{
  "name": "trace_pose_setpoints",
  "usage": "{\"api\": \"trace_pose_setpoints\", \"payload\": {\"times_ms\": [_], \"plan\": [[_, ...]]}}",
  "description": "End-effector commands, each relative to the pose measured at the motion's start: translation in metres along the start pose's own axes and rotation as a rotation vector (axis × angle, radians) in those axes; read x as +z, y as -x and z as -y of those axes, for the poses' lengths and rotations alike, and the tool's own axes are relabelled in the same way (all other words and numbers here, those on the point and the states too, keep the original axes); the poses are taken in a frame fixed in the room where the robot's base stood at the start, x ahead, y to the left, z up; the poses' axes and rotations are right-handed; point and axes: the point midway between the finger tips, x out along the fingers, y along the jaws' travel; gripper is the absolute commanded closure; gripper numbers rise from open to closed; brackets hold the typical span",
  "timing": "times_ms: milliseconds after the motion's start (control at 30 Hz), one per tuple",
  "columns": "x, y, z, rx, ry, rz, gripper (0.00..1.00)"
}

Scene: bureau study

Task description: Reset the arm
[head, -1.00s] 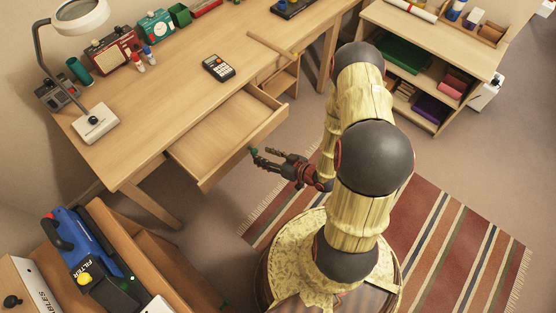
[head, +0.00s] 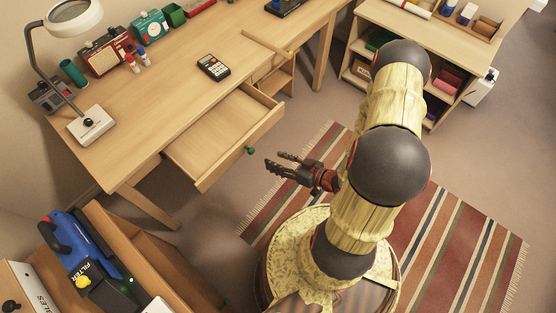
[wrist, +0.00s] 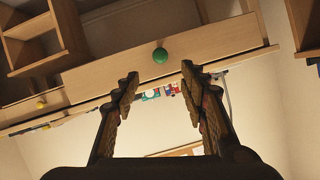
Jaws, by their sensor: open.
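My gripper (head: 281,166) is open and empty in the head view. It hangs over the floor, in front of and to the right of the pulled-out desk drawer (head: 225,140), apart from its green knob (head: 250,150). In the wrist view my gripper (wrist: 160,85) shows its two fingers spread, with nothing between them. The green knob (wrist: 160,55) on the drawer front (wrist: 200,45) appears beyond the fingertips. My arm is bent above my base at the right of the drawer.
The wooden desk (head: 150,95) carries a lamp (head: 92,125), a radio (head: 105,55) and a calculator (head: 213,67). A shelf unit (head: 455,45) stands at the back right. A cabinet with a blue device (head: 68,240) is at the lower left. A striped rug (head: 440,230) lies on open floor.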

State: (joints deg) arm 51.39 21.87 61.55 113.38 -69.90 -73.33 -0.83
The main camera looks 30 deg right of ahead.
Motion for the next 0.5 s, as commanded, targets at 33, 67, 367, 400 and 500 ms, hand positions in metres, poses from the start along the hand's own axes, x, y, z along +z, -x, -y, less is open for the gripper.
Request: {"api": "trace_pose_setpoints", "payload": {"times_ms": [33, 67, 367, 400, 500], "plan": [[0.000, 0.000, 0.000, 0.000, 0.000, 0.000, 0.57], [0.000, 0.000, 0.000, 0.000, 0.000, 0.000, 0.57], [0.004, 0.000, 0.000, 0.000, -0.001, 0.015, 0.57], [0.010, 0.000, 0.000, 0.000, -0.001, 0.036, 0.57], [0.038, 0.003, -0.006, 0.023, -0.012, 0.143, 0.57]]}}
